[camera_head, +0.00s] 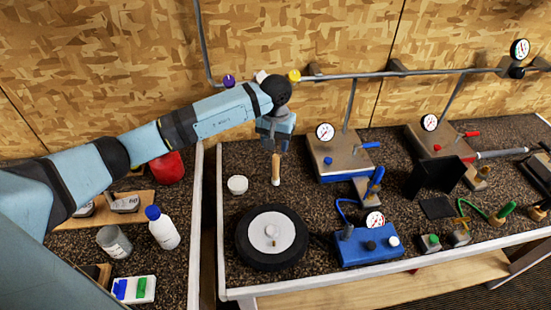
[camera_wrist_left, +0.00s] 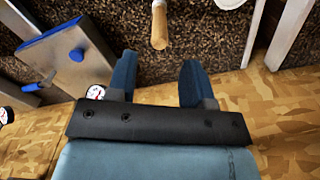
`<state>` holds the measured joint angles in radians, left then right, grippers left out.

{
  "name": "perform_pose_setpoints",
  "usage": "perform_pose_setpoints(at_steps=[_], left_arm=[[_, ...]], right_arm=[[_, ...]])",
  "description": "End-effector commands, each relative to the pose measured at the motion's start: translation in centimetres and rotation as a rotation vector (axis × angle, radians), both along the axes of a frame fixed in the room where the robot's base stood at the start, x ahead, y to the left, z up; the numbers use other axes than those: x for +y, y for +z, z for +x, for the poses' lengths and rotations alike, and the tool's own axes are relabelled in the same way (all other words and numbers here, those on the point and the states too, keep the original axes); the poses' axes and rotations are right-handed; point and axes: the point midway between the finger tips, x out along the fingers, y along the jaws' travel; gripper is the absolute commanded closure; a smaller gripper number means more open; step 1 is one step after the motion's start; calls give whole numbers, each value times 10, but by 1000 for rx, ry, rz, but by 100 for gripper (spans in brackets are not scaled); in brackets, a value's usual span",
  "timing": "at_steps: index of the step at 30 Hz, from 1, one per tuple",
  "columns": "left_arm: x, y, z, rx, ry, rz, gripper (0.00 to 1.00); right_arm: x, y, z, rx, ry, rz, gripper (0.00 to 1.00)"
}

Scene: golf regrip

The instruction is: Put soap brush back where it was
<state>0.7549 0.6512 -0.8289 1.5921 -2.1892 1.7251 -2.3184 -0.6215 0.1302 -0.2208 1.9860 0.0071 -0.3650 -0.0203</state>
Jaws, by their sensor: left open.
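The soap brush (camera_head: 276,168) shows as a light wooden handle on the dark speckled worktop, between the white cup and the blue-based gauge stand. Its brush end is not clear to me. My left gripper (camera_head: 275,147) is right at the handle's upper end in the head view. In the left wrist view the gripper (camera_wrist_left: 158,62) has its fingers spread, with nothing between them. The wooden handle (camera_wrist_left: 160,28) lies just beyond the fingertips, roughly centred between them. I cannot tell whether they touch. My right gripper is in neither view.
A white cup (camera_head: 237,184) and a black wheel (camera_head: 245,237) are close by. A gauge stand (camera_head: 335,158) and a blue gauge box (camera_head: 368,248) stand to the right. On the left bench are a white bottle (camera_head: 163,232) and a grey cup (camera_head: 113,243). A wooden wall is behind.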

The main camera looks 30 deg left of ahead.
Motion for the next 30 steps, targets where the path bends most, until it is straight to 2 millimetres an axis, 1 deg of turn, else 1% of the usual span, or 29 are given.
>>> perform_pose_setpoints(at_steps=[1, 3, 6, 9, 14, 30], left_arm=[[0, 8, 1, -4, -1, 1, 53], [1, 21, 1, -4, -1, 1, 53], [0, 34, 1, -2, 0, 0, 53], [0, 42, 1, 0, 0, 0, 53], [0, 46, 0, 1, 0, 0, 53], [0, 46, 0, 1, 0, 0, 53]], right_arm=[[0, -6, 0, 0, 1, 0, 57], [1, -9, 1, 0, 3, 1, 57], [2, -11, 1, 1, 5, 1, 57], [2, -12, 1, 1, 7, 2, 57], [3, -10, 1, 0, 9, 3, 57], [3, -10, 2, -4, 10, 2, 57]])
